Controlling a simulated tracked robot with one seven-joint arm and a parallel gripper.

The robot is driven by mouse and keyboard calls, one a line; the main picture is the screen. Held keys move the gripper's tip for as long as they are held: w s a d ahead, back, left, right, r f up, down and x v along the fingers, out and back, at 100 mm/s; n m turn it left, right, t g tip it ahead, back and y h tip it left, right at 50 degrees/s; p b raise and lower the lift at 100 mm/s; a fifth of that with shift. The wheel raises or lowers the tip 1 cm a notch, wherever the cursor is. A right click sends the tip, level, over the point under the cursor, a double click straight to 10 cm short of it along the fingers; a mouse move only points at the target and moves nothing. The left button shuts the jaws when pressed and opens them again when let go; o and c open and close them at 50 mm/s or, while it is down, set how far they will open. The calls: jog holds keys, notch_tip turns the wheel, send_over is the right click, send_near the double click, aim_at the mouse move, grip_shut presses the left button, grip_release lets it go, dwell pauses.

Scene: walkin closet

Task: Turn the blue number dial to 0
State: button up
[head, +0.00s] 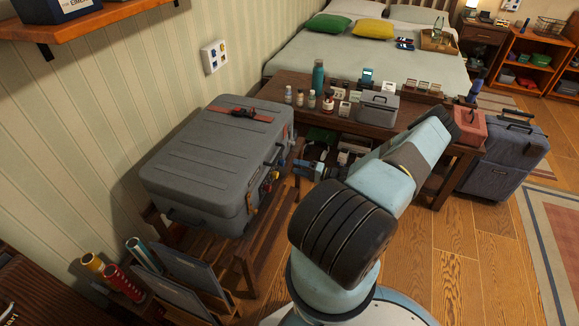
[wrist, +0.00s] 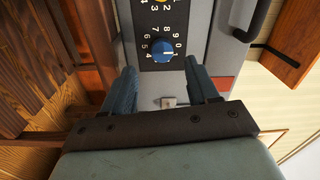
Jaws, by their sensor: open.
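The blue number dial (wrist: 163,51) is in the wrist view, on a black panel with white numbers around it. A white mark on the dial seems to point right, toward the 0 and 1 side; I cannot tell exactly which number. The panel is on the side of a grey case (head: 215,150), which lies flat on a wooden rack in the head view. My gripper (wrist: 162,84) is open and empty. Its two blue fingers are apart, just below the dial in the wrist view, one to each side, not visibly touching it.
A yellow dial (wrist: 163,3) sits above the blue one, cut off by the frame's top. A small metal latch (wrist: 168,102) shows between the fingers. A dark handle (wrist: 259,18) sticks out at right. A wooden table (head: 275,87) with bottles and boxes stands behind the case.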

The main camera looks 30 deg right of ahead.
jog(key=v, duration=0.7)
jog(key=shift+s+d, duration=0.25)
jog(key=shift+s, duration=0.05)
jog(key=shift+f, duration=0.1)
jog(key=w+a+r+n+g+h, duration=0.15)
jog(key=a+r+n+g, duration=0.4)
jog(key=r, duration=0.95)
jog(key=w+a+r+n+g, duration=0.2)
jog(key=a+r+g, duration=0.55)
jog(key=r, duration=0.75)
jog(key=s+a+r+n+g+h, duration=0.1)
jog(key=s+a+r+h, duration=0.3)
jog(key=r, duration=0.5)
jog(key=s+a+r+h, duration=0.2)
jog(key=a+r, duration=0.4)
jog(key=r, duration=0.3)
jog(key=s+a+r+t+h, duration=0.2)
jog(key=s+a+r, duration=0.2)
jog(key=s+r, duration=0.3)
jog(key=s+a+r+t+h, duration=0.1)
jog(key=s+a+r+t, duration=0.2)
jog(key=s, duration=1)
notch_tip(320, 180, up, 4)
jog(key=shift+s+a+r+h, duration=0.1)
jog(key=shift+s+a+h, duration=0.25)
jog(key=shift+a, duration=0.65)
